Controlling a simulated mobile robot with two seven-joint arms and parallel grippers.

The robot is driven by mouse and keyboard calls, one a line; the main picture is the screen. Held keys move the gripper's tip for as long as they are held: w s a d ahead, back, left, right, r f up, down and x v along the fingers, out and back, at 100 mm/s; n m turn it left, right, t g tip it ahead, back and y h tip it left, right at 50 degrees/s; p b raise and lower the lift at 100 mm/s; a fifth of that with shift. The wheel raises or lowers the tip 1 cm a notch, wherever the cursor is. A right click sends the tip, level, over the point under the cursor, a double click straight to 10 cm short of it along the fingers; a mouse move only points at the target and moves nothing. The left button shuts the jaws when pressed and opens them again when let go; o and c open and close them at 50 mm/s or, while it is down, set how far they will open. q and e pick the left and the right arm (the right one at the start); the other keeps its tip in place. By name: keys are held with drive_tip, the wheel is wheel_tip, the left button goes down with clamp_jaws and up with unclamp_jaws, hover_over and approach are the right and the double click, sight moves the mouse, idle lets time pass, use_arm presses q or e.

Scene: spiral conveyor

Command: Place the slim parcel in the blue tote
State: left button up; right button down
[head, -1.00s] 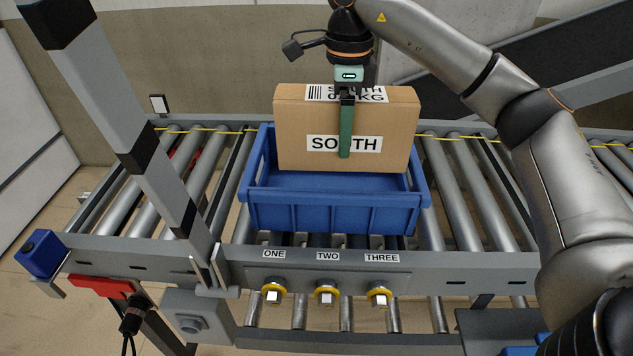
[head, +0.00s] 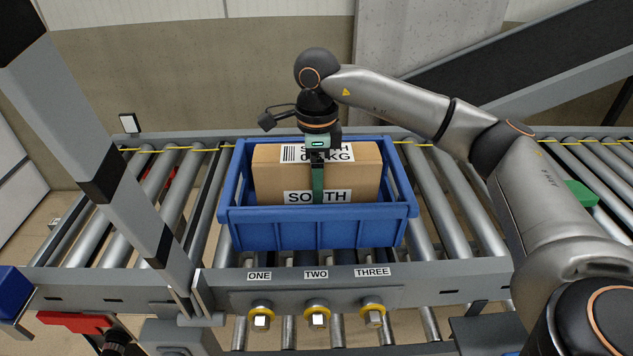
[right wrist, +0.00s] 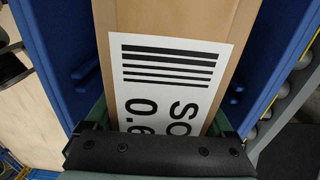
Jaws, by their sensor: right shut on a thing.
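The slim parcel (head: 280,178) is a brown cardboard box with white labels reading SOUTH. It stands upright inside the blue tote (head: 310,233), its lower part hidden behind the tote's front wall. My right gripper (head: 318,185) is shut on the parcel from above, one green finger down its front face. In the right wrist view the parcel's top label (right wrist: 165,75) lies between the fingers, with blue tote walls (right wrist: 65,50) on both sides. Whether the parcel touches the tote floor cannot be seen. My left gripper is not in view.
The tote sits on a roller conveyor (head: 450,205). Buttons labelled ONE, TWO and THREE (head: 317,315) are on the front rail. A striped post (head: 120,190) rises at the left. A dark sloping belt (head: 530,65) is behind at right.

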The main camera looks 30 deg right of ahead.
drive_tip(key=shift+f, duration=0.15)
drive_tip(key=shift+f, duration=0.1)
drive_tip(key=shift+f, duration=0.15)
unclamp_jaws()
wheel_tip(320, 180, up, 12)
drive_tip(key=shift+r+p, duration=0.2)
drive_tip(key=shift+p, duration=0.45)
